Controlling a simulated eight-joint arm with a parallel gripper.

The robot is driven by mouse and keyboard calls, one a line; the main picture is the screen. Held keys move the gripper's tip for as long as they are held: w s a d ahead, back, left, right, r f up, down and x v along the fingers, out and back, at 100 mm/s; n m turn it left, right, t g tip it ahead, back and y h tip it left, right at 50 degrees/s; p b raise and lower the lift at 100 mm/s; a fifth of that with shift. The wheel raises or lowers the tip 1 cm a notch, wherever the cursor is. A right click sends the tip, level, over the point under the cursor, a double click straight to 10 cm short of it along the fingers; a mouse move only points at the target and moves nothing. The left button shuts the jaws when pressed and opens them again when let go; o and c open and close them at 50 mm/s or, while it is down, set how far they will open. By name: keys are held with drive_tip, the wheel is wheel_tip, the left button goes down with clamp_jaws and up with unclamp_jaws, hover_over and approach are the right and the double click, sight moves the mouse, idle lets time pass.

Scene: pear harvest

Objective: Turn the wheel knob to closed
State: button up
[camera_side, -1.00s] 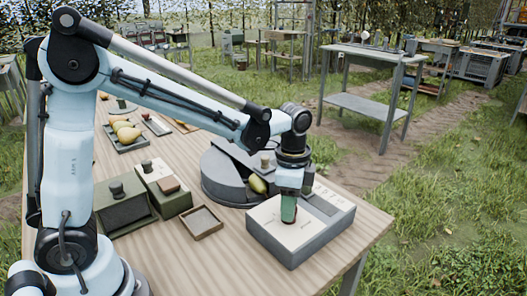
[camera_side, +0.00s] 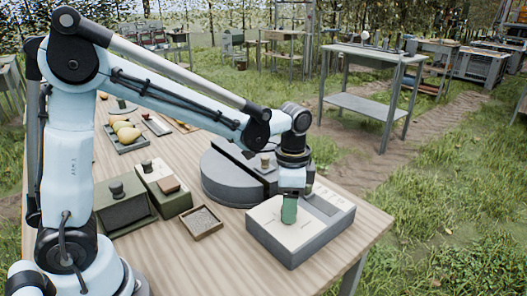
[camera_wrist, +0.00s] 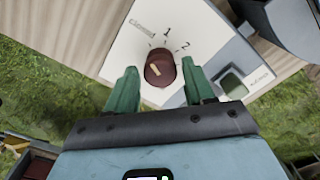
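The wheel knob (camera_wrist: 161,72) is dark red-brown with a tan pointer bar, seen in the wrist view. It sits on a pale panel (camera_wrist: 120,58) marked "Closed", 1 and 2. I cannot tell for sure which mark the bar points at. My gripper (camera_wrist: 158,64) has two green fingers, one on each side of the knob, with a narrow gap showing on both sides. In the side view my gripper (camera_side: 289,214) points down over the grey control box (camera_side: 290,252) at the table's front right, and its fingers hide the knob.
Two green boxes, one the left box (camera_side: 124,208), and a small wooden tray (camera_side: 201,222) with grainy contents lie to the left. Pears (camera_side: 125,132) rest on a tray farther back.

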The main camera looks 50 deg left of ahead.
drive_tip(key=shift+o, duration=0.7)
drive_tip(key=shift+r, duration=0.15)
wheel_tip(320, 180, up, 12)
idle(0.4)
drive_tip(key=s+a+f+n+t, duration=0.6)
drive_tip(key=s+n+t, duration=0.1)
drive_tip(key=s+n, duration=0.1)
drive_tip(key=shift+s+f+n, duration=0.25)
drive_tip(key=shift+s+n, duration=0.15)
drive_tip(key=shift+s, duration=0.45)
